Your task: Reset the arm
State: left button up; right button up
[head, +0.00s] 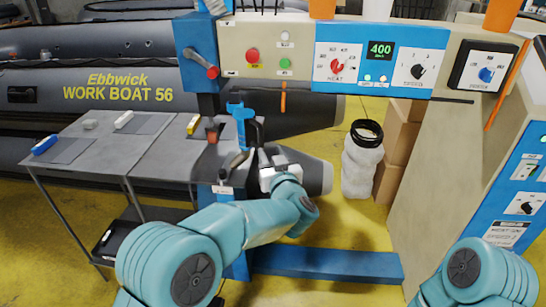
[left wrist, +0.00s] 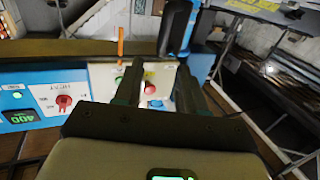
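My left gripper (head: 252,148) is in front of the machine, below the control panel (head: 240,40). In the left wrist view my left gripper (left wrist: 158,85) has its two dark fingers apart, with nothing held between them. A red-tipped lever (head: 200,64) is at the panel's left. My right arm shows only at the lower right; its gripper is out of view.
A grey table (head: 140,160) with several small tools is at the left. A grey work boat (head: 130,90) lies behind it. A blue beam (head: 325,262) crosses low over the yellow floor.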

pick_arm(q)
jog(key=a+f+g+y, duration=0.2)
jog(key=a+f+g, duration=0.1)
jog(key=a+f, duration=1.1)
jog(key=s+a+f+m+g+h, duration=0.1)
jog(key=s+a+f+g+h, duration=0.1)
jog(key=s+f, duration=0.5)
jog(key=s+a+f+m+g+h, duration=0.1)
jog(key=s+a+f+g+h, duration=0.2)
jog(key=f, duration=0.6)
jog(key=s+d+f+g+h, duration=0.2)
jog(key=s+d+f+g, duration=0.1)
jog(key=s, duration=0.7)
jog(key=s+d+f+g+h, duration=0.2)
jog(key=s+d+g, duration=0.1)
jog(key=s, duration=0.8)
jog(key=s+d+f+g+h, duration=0.2)
jog(key=s+d+f+g, duration=0.1)
jog(key=s, duration=0.7)
jog(key=shift+s+d+f+n, duration=0.15)
jog(key=shift+d+f+n, duration=0.2)
jog(key=shift+d+n, duration=0.05)
